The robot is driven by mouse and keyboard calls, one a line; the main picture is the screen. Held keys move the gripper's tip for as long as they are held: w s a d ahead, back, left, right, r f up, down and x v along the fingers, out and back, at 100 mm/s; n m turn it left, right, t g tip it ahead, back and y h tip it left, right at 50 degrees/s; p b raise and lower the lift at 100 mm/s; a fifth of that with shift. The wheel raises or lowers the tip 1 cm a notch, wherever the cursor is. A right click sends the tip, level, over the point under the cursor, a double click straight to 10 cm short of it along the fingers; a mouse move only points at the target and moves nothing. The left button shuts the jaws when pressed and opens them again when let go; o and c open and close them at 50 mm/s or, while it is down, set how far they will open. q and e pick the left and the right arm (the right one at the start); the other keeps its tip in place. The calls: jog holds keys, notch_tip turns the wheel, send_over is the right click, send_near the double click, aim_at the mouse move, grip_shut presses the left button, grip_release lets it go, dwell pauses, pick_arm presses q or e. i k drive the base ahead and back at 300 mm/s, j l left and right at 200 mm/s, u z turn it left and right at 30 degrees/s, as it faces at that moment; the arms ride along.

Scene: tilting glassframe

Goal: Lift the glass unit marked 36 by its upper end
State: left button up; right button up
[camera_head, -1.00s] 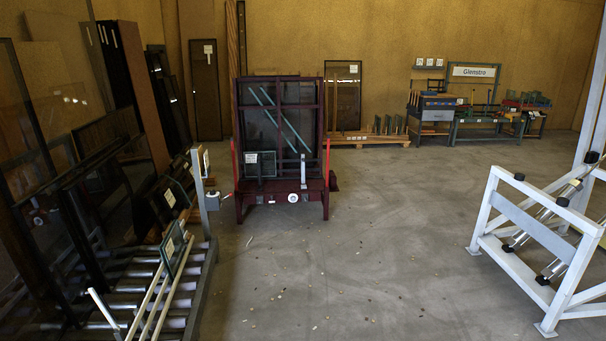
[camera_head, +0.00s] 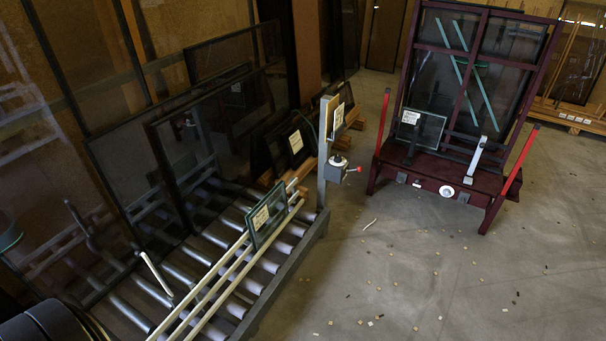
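The labels are too small to read, so I cannot tell which glass unit is marked 36. A small dark-framed glass unit (camera_head: 272,224) with a white label stands tilted on the pale rails of the roller conveyor. Another small labelled glass unit (camera_head: 431,132) leans on the dark red tilting frame (camera_head: 464,178). A dark labelled pane (camera_head: 283,150) leans behind the conveyor. Neither gripper shows in the head view.
The roller conveyor (camera_head: 316,236) fills the lower left, with large dark panes (camera_head: 178,150) standing on it. A post with a grey control box (camera_head: 334,171) stands at its far end. The concrete floor (camera_head: 430,270) at right is open, with small scattered bits.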

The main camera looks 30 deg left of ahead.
aim_at(263, 221)
jog(key=i+l+u, duration=0.1)
jog(key=i, duration=1.2)
jog(key=i+u, duration=0.45)
jog(key=i+l+u, duration=0.1)
jog(key=i+u, duration=0.2)
jog(key=u, duration=0.15)
